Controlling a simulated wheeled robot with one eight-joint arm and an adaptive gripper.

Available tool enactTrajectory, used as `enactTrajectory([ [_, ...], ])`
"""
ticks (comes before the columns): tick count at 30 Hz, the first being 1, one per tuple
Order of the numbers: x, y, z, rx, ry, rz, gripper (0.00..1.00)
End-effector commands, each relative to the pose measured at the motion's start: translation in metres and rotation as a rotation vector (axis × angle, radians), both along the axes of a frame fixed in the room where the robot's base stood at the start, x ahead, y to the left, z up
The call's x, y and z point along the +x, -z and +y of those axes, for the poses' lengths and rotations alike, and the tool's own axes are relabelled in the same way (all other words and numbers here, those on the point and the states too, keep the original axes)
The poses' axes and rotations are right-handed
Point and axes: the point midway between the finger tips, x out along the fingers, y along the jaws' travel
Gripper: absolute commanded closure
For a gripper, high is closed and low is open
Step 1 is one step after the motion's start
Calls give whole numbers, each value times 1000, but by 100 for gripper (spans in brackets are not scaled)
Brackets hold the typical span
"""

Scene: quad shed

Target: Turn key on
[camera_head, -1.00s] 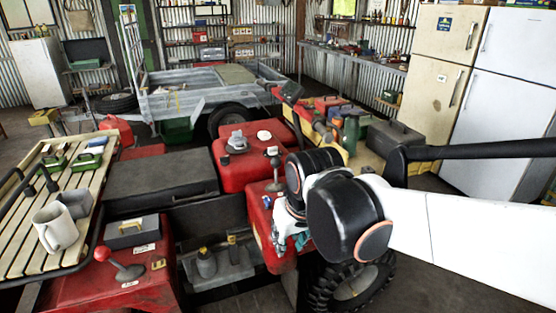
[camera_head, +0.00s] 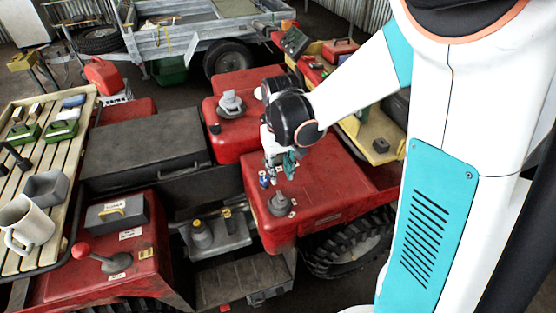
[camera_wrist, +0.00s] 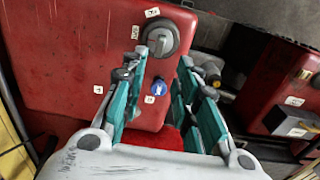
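A small blue key (camera_wrist: 158,87) stands in the red panel (camera_wrist: 85,60), between small white labels and below a round grey dial (camera_wrist: 162,40) in the wrist view. In the head view, the blue key (camera_head: 264,179) shows beside my gripper's fingers, with the grey dial (camera_head: 280,203) just in front. My gripper (camera_wrist: 162,62) is open, with a teal-padded finger on each side of the key in the wrist view. The fingers appear apart from the key; their height above it is hard to tell. In the head view my gripper (camera_head: 277,165) is small and partly hidden by my wrist.
Another grey dial (camera_head: 230,103) sits on the red body behind. A red-knobbed lever (camera_head: 95,255), a grey box (camera_head: 115,213) and a slatted rack with a white mug (camera_head: 25,222) are at left. A tyre (camera_head: 350,243) is below the panel's right side.

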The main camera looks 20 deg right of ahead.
Motion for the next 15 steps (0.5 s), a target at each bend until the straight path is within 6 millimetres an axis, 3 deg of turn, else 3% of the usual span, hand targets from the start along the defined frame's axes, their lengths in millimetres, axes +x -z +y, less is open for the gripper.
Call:
enactTrajectory([
  [15,0,51,0,0,0,-1,72],
])
